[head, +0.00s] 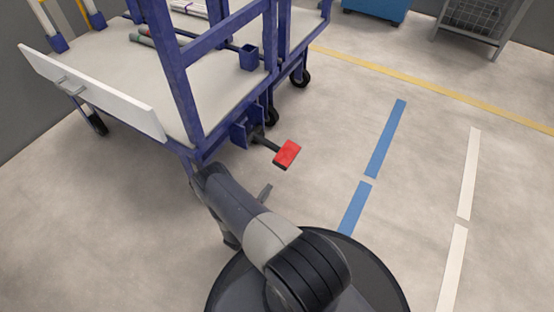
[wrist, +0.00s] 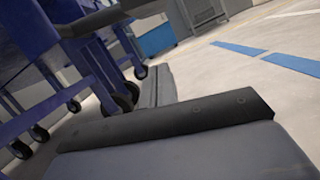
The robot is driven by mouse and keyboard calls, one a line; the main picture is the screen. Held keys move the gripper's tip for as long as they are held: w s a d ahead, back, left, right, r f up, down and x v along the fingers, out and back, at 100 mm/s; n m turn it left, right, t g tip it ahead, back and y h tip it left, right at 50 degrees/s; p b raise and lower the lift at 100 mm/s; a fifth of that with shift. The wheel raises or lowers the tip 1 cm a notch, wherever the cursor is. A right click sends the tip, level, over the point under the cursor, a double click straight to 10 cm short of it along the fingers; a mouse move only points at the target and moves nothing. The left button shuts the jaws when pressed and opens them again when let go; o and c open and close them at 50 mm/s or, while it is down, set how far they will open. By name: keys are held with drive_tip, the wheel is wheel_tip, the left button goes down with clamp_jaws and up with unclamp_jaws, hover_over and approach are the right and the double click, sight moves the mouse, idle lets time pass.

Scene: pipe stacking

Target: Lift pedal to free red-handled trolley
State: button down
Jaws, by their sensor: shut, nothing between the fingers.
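The blue-framed trolley (head: 180,72) stands at the upper left in the head view. Its red pedal (head: 287,153) sticks out on a dark lever from the near corner, low over the floor. No other red handle shows on it. My gripper (wrist: 158,88) is shut and empty in the wrist view, low and beside the trolley's blue legs (wrist: 98,65) and dark wheels. In the head view my arm hides most of it; a small grey part shows just below the pedal, apart from it. The pedal does not show in the wrist view.
A white board (head: 95,92) edges the trolley's deck, with rods and pipes on top. A blue bin (head: 376,8) and a grey wire cage (head: 483,20) stand at the back. The floor to the right is clear, with blue, white and yellow lines.

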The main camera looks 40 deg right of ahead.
sight(273, 147)
idle(0.3)
drive_tip(key=w+d+r+b, duration=0.2)
drive_tip(key=d+r, duration=0.4)
drive_tip(key=d, duration=0.3)
drive_tip(key=shift+w+d+r, duration=0.2)
drive_tip(key=shift+w, duration=0.05)
idle(0.5)
